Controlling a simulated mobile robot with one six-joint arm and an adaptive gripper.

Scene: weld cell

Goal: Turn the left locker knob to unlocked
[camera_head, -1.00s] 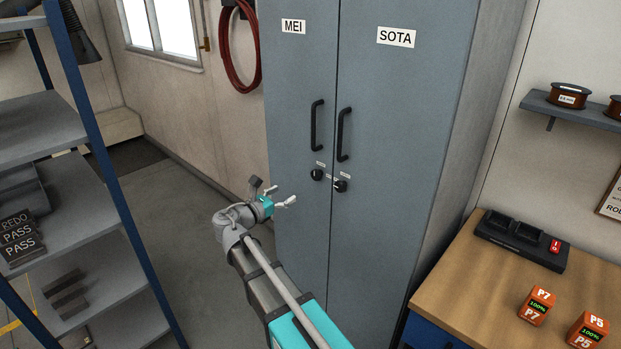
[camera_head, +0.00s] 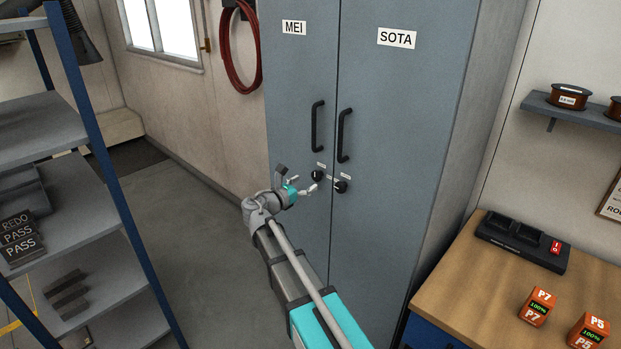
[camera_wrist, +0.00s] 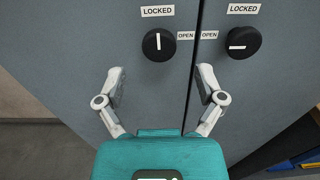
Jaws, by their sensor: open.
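The left locker knob (camera_head: 317,175) is a round black knob on the MEI door (camera_head: 297,90). In the wrist view the left knob (camera_wrist: 158,44) has its white mark upright, pointing to the LOCKED label (camera_wrist: 157,11) above it. An OPEN label (camera_wrist: 185,35) is to its right. My gripper (camera_head: 304,184) is in front of the locker, close to the left knob. In the wrist view my gripper (camera_wrist: 160,76) has its two fingers spread and empty, with the knob ahead between their lines. I see no contact with the knob.
The right knob (camera_wrist: 239,42) on the SOTA door (camera_head: 390,110) has its mark level, beside its OPEN label (camera_wrist: 209,34). Black handles (camera_head: 317,126) stand out above the knobs. A workbench (camera_head: 450,275) is at right, a shelf rack (camera_head: 95,200) at left.

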